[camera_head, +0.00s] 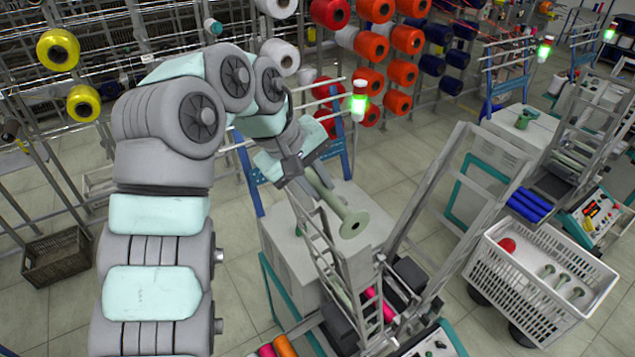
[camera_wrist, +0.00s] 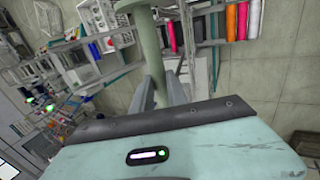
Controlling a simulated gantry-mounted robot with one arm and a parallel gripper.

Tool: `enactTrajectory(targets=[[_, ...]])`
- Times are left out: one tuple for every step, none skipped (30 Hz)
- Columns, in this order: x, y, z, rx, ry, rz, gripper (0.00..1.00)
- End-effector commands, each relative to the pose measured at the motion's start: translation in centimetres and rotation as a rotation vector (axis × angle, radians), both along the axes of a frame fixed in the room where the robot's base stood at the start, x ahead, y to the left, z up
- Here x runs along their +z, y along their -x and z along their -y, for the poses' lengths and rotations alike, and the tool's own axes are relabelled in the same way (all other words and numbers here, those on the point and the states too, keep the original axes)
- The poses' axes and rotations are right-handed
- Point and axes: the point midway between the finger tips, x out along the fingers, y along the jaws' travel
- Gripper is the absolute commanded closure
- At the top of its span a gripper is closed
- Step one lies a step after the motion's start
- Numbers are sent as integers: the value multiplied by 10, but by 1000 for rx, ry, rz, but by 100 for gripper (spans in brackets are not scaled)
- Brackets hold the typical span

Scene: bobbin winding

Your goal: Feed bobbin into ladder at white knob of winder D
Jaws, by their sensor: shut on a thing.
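A pale green bobbin (camera_head: 334,198) with a flared, round end is in my gripper (camera_head: 304,176), tilted down to the right in the head view. My gripper is shut on it near its upper end. In the wrist view the bobbin (camera_wrist: 152,45) rises from between my fingers (camera_wrist: 161,93), its far end cut by the top edge. The bobbin is above the nearest winder (camera_head: 270,235), close to its metal ladder frame (camera_head: 318,240); I cannot tell whether they touch. I cannot make out a white knob or a letter on the winder.
A white crate (camera_head: 520,290) with several bobbins stands on the right. Another winder (camera_head: 510,150) is behind it. A slanted metal frame (camera_head: 425,210) rises right of the bobbin. A lit green lamp (camera_head: 359,101) stands behind. Coloured rolls (camera_wrist: 237,22) show in the wrist view.

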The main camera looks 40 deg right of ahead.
Motion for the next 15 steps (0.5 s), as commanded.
enactTrajectory(targets=[[0, 0, 0, 0, 0, 0, 100], [0, 0, 0, 0, 0, 0, 100], [0, 0, 0, 0, 0, 0, 100], [0, 0, 0, 0, 0, 0, 100], [0, 0, 0, 0, 0, 0, 100], [0, 0, 0, 0, 0, 0, 100], [0, 0, 0, 0, 0, 0, 100], [-1, 0, 0, 0, 0, 0, 100], [-2, 0, 0, 0, 1, 0, 100], [-3, 0, 0, 0, 0, 0, 100], [-5, 0, 1, 0, 0, 0, 100], [-7, 0, 1, 0, 0, 0, 100], [-8, 0, 1, 0, 0, 0, 100], [-10, 0, 2, 0, 0, 0, 100], [-13, 0, 2, 0, 0, 0, 100]])
